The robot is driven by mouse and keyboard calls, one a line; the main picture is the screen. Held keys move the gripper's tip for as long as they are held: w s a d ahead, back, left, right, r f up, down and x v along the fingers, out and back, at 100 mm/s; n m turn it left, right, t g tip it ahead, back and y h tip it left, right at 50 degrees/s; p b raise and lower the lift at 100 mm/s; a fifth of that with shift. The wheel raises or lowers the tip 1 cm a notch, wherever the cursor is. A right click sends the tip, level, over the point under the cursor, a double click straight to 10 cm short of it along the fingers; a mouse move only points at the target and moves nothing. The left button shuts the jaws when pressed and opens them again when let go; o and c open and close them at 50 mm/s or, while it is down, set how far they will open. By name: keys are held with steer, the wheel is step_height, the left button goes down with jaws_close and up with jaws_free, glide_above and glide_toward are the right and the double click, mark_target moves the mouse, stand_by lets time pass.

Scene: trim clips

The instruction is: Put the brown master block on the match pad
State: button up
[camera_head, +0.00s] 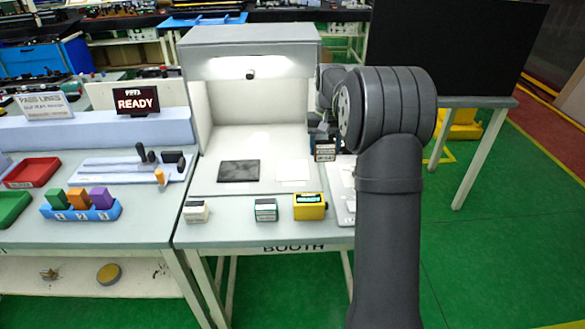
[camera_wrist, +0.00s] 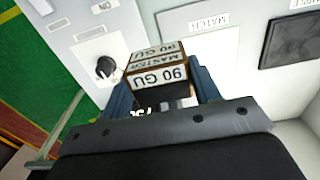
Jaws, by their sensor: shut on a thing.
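The brown master block (camera_wrist: 160,72) has white labels reading "MASTER" and "90 GU". My gripper (camera_wrist: 163,90) is shut on it, with one blue finger at each side. In the head view the held block (camera_head: 325,153) hangs at the right side of the booth, right of the white match pad (camera_head: 292,170). In the wrist view the match pad (camera_wrist: 195,38), marked "MATCH", lies beyond the block, to its upper right. The pad looks bare. The block appears above the surface, not on the pad.
A dark panel (camera_head: 239,171) lies left of the match pad. A yellow device (camera_head: 310,206), a green-labelled block (camera_head: 265,210) and a white block (camera_head: 196,212) stand along the front edge. A control panel with a black knob (camera_wrist: 106,67) is beside the block. Booth walls (camera_head: 252,95) enclose the back.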

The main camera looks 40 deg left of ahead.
steer(key=s+a+f, duration=0.1)
steer(key=a+f, duration=0.1)
steer(key=a, duration=0.1)
steer(key=s+a+f, duration=0.1)
steer(key=a+f, duration=0.1)
steer(key=a, duration=0.1)
steer(key=s+a+f, duration=0.1)
steer(key=a+f, duration=0.1)
steer(key=a, duration=0.1)
steer(key=shift+s+a, duration=0.15)
steer(key=shift+s, duration=0.05)
steer(key=shift+f, duration=1.95)
steer(key=shift+f, duration=0.15)
steer(key=o, duration=1)
steer(key=shift+o, duration=0.2)
step_height(320, 180, up, 12)
